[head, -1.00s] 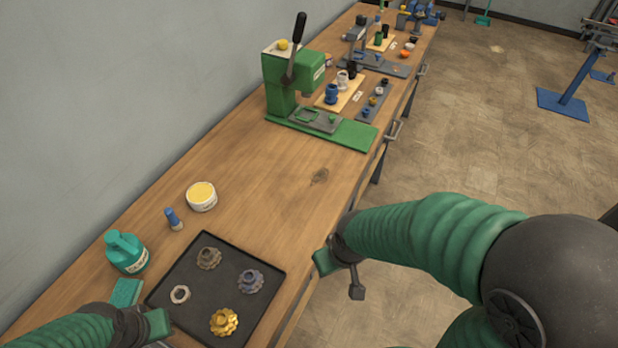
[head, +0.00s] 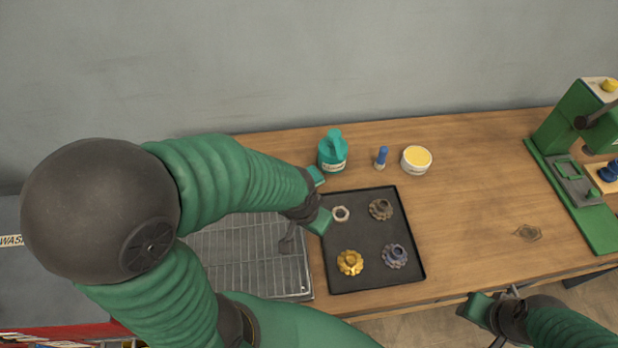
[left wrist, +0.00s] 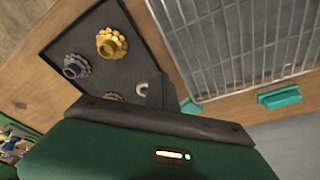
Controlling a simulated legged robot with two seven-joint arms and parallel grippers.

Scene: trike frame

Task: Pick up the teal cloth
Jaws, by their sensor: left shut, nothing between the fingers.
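The teal cloth (head: 316,175) is a small folded piece on the bench, left of the teal bottle (head: 333,151) and near the tray's back left corner. My left arm partly hides it in the head view.
A black tray (head: 372,275) holds a nut, a gold gear and two darker gears. The wire grate (head: 245,262) lies left of it. A blue-capped small bottle (head: 381,158) and a yellow-topped tub (head: 416,160) stand behind. A green press (head: 570,125) stands far right. The bench between is clear.

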